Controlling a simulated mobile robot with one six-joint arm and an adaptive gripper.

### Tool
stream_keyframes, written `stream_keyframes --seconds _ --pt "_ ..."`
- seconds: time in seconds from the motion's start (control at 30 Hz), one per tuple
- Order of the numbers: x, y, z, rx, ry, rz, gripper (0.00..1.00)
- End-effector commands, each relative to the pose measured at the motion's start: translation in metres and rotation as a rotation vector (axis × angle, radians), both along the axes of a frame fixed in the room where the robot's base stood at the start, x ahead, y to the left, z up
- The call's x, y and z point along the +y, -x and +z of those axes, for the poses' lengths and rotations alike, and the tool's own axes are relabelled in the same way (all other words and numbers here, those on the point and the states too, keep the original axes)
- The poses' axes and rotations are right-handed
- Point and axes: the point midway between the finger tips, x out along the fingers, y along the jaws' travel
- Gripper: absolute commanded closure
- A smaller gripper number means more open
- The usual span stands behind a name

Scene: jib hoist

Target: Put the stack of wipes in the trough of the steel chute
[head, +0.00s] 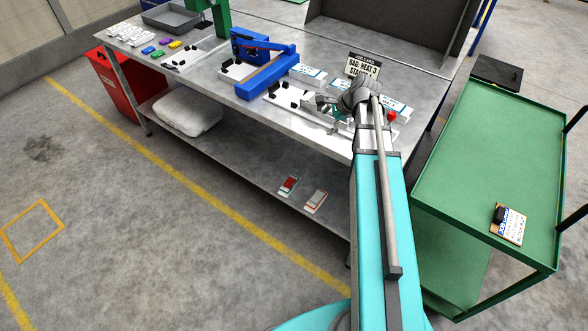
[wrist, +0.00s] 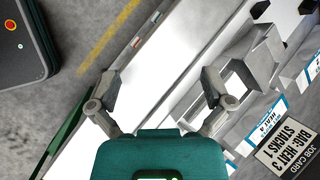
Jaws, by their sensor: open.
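My gripper (head: 335,112) is open over the front edge of the bench, near the job card. In the wrist view its two fingers (wrist: 161,82) are spread, with nothing held between them. A bent grey metal piece (wrist: 266,50) lies just right of the right finger, and looks like the steel chute; its trough is only partly visible. A pale block (wrist: 237,76) shows beside it, partly behind the finger; I cannot tell whether it is the stack of wipes. In the head view my arm hides part of this area.
The bench (head: 215,88) also holds a blue sealer (head: 268,75), labelled white packs (head: 308,74) and a job card (head: 364,65). A green cart (head: 480,160) stands right; a red bin (head: 112,85) stands left. The floor in front is clear.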

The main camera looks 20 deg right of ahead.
Motion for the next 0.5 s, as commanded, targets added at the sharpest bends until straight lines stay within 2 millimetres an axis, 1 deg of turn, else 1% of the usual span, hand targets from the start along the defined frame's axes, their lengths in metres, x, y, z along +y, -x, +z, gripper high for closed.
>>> stream_keyframes --seconds 0.03,0.2,0.4,0.5 --pt "0.020 0.012 -0.004 -0.009 0.054 0.101 0.00" --pt "0.067 0.043 -0.014 -0.040 0.231 0.449 0.00" --pt "0.112 0.083 -0.023 -0.067 0.410 0.872 0.00" --pt "0.130 0.103 -0.026 -0.075 0.483 1.082 0.00"
